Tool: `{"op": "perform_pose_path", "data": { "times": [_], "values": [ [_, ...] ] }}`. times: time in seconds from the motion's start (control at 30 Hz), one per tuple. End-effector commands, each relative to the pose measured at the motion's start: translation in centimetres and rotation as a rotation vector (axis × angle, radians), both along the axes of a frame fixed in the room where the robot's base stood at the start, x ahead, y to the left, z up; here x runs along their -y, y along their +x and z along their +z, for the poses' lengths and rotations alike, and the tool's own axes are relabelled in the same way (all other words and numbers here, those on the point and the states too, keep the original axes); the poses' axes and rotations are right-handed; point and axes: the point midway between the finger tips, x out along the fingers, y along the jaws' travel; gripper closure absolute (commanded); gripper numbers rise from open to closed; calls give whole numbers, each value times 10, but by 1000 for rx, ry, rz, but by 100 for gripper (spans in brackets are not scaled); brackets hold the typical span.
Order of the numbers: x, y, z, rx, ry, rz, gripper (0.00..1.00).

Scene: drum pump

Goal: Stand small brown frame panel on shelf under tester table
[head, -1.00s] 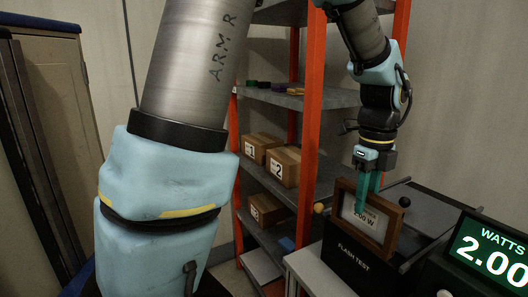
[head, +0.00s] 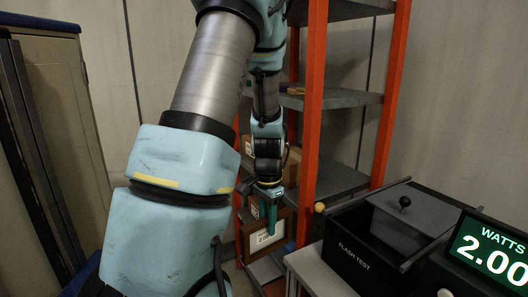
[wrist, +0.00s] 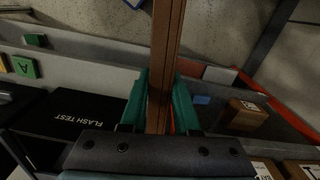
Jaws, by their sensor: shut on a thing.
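The small brown frame panel (head: 262,240) has a wooden border and a pale label face. My gripper (head: 270,210) is shut on its top edge, and the panel hangs upright below the fingers. In the wrist view the panel (wrist: 167,50) shows edge-on between the two green fingers (wrist: 160,105). The tester table (head: 322,275) is to the right of the panel. The shelf under the table cannot be made out clearly in the head view.
The black flash test box (head: 355,262) and the watts display (head: 490,255) reading 2.00 sit on the table. An orange-post rack (head: 312,110) stands behind the panel. A box (wrist: 245,113) shows at right in the wrist view.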

Motion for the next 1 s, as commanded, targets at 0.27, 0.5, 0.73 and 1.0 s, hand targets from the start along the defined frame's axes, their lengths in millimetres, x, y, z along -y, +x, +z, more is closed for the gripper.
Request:
{"op": "perform_pose_path", "data": {
  "times": [0.27, 0.5, 0.73, 1.0],
  "values": [
    [-75, 39, -51, 0, 1, 614, 100],
    [-109, 58, -74, 0, 1, 910, 100],
    [-111, 59, -76, -1, -1, 937, 100],
    [-110, 60, -103, 1, -1, 933, 100]
  ]
}}
